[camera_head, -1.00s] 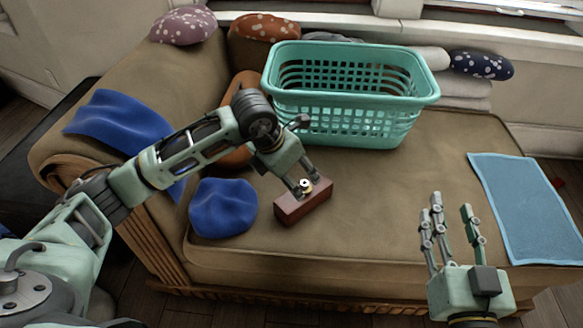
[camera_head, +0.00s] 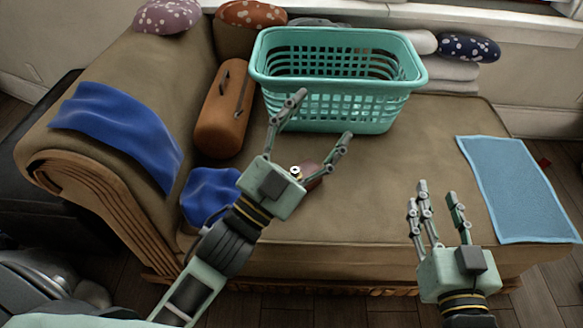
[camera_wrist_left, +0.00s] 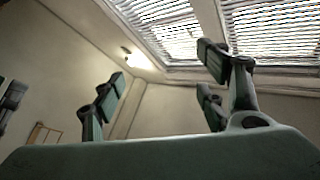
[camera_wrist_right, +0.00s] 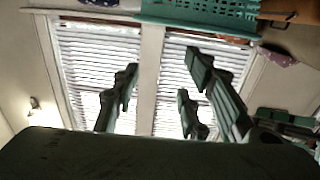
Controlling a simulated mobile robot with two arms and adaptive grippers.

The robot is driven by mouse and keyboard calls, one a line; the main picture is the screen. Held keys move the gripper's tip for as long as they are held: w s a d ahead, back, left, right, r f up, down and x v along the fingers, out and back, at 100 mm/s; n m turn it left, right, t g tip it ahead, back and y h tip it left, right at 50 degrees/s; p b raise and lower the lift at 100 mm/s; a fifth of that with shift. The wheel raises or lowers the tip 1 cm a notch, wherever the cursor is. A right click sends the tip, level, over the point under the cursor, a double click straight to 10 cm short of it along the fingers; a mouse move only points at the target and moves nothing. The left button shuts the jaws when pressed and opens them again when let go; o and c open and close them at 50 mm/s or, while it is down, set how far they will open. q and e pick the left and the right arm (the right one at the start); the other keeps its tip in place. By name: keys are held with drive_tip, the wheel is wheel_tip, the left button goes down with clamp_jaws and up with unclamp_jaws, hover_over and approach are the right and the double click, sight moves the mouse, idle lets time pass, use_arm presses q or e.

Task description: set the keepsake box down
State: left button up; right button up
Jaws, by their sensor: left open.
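The keepsake box (camera_head: 314,174) is a small reddish-brown block with a round pale knob on top. It is on the tan sofa seat, near the front, and mostly hidden behind my left gripper in the head view. My left gripper (camera_head: 322,118) is open and empty, its fingers spread wide and pointing toward the basket. Its palm overlaps the box in the picture; I cannot tell whether they touch. My right gripper (camera_head: 435,195) is open and empty in front of the seat, fingers pointing up. Neither wrist view shows the box.
A teal basket (camera_head: 330,104) stands at the back of the tan sofa (camera_head: 420,150). An orange-brown case (camera_head: 220,120), a blue cushion-like bundle (camera_head: 203,195) and a blue throw (camera_head: 118,125) are at left. A light-blue cloth (camera_head: 518,190) lies at right. The middle-right seat is clear.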

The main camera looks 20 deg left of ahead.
use_arm(q)
drive_tip(key=s+a+f+n+g+y, duration=0.2)
drive_tip(key=a+f+n+g+y, duration=0.1)
drive_tip(key=f+n, duration=0.4)
wheel_tip(320, 180, down, 3)
drive_tip(key=shift+a+f+g+y, duration=0.2)
drive_tip(key=shift+a+g+y, duration=0.15)
drive_tip(key=shift+y, duration=0.35)
